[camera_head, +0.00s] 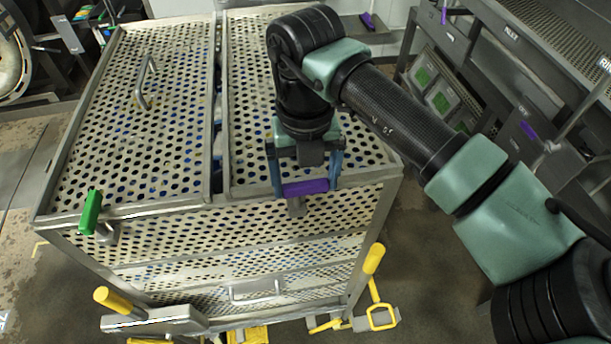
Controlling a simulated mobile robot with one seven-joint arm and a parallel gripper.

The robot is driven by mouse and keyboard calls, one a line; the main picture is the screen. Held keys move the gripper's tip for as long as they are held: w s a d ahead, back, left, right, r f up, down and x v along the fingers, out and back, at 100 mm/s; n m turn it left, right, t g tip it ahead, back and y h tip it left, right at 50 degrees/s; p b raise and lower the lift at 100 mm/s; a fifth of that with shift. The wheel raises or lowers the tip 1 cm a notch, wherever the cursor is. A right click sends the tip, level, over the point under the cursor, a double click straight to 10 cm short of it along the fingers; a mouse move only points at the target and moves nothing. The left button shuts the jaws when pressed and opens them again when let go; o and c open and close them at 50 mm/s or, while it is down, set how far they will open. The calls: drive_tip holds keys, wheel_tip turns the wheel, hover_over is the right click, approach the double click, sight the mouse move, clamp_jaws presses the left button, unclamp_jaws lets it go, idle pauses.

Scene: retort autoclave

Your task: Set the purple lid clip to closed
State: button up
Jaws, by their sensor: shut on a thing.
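The purple lid clip (305,187) sits at the front edge of the right perforated lid (247,105) of a metal basket. It lies roughly sideways across the edge, with a grey metal part below it. My gripper (304,183) points down over this edge, with one blue finger on each side of the purple clip. It is shut on the clip. Part of the lid behind the clip is hidden by my gripper and arm.
A green clip (90,212) stands upright at the left lid's front corner. The left lid (140,120) has a raised handle (146,82). Yellow-gripped levers (374,258) flank the basket's front. Dark shelving (480,75) stands at the right. Floor shows right of the basket.

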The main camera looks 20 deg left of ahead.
drive_tip(key=shift+w+f+b, duration=0.1)
drive_tip(key=shift+b, duration=0.4)
drive_tip(key=n+b, duration=0.1)
drive_tip(key=b, duration=0.1)
drive_tip(key=n+b, duration=0.2)
drive_tip(key=shift+w+a+f, duration=0.15)
drive_tip(key=n+b, duration=0.2)
drive_tip(key=n, duration=0.1)
drive_tip(key=n+b, duration=0.1)
drive_tip(key=shift+w+a+n+b, duration=0.1)
drive_tip(key=shift+a+n+b, duration=0.15)
drive_tip(key=shift+n+b, duration=0.15)
drive_tip(key=n+b, duration=0.1)
drive_tip(key=n, duration=0.2)
drive_tip(key=a+n, duration=0.1)
drive_tip(key=n, duration=0.2)
drive_tip(key=n+b, duration=0.1)
drive_tip(key=n, duration=0.3)
drive_tip(key=shift+a+r+b, duration=0.15)
drive_tip(key=shift+r+b, duration=0.15)
drive_tip(key=shift+r, duration=0.05)
drive_tip(key=o, duration=1)
wheel_tip(320, 180, up, 13)
drive_tip(key=b, duration=0.2)
